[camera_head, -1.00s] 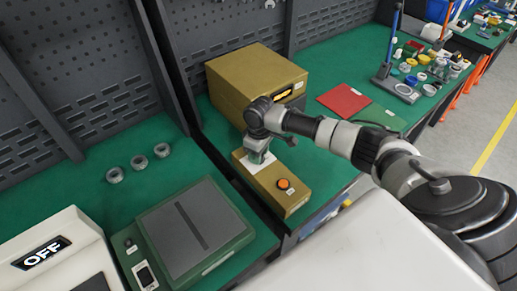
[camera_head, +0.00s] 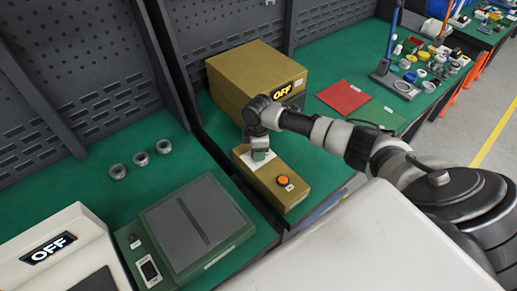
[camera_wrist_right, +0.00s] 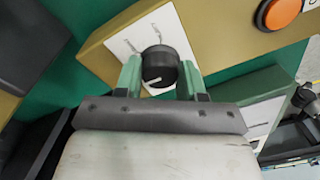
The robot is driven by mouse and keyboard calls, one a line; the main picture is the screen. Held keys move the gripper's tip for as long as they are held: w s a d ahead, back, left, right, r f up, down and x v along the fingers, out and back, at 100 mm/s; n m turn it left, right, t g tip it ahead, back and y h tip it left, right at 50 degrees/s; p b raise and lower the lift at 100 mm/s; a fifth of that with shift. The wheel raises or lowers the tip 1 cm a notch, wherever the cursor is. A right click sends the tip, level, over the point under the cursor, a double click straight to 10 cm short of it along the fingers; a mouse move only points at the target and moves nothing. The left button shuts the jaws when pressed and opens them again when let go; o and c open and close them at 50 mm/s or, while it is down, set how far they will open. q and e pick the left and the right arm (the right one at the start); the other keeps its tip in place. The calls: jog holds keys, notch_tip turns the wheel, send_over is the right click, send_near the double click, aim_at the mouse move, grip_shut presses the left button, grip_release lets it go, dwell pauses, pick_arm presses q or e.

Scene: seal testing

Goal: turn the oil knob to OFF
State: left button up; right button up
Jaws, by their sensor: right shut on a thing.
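The oil knob (camera_wrist_right: 158,66) is a round black knob with a white mark, on a white label plate (camera_wrist_right: 125,43) on a low mustard-coloured box (camera_head: 302,196). My right gripper (camera_wrist_right: 159,75) is shut on the knob, one green finger on each side, as the right wrist view shows. In the head view my right gripper (camera_head: 260,156) comes down onto the label plate and hides the knob. The label's small print is too small to read. My left gripper is not in view.
An orange button (camera_head: 283,180) is on the low box's near end, close to the gripper. A white device (camera_head: 75,225) at the left also displays OFF. A green-and-grey device (camera_head: 190,230) and several metal rings (camera_head: 140,160) are on the left bench. A red sheet (camera_head: 344,98) lies to the right.

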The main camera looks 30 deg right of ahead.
dwell(0.4)
jog(key=o, duration=0.9)
jog(key=r, duration=0.3)
jog(key=r+b, duration=0.1)
jog(key=r, duration=0.7)
jog(key=shift+w+d+b, duration=0.1)
jog(key=shift+w+b, duration=0.15)
jog(key=shift+b, duration=0.05)
jog(key=shift+f, duration=0.1)
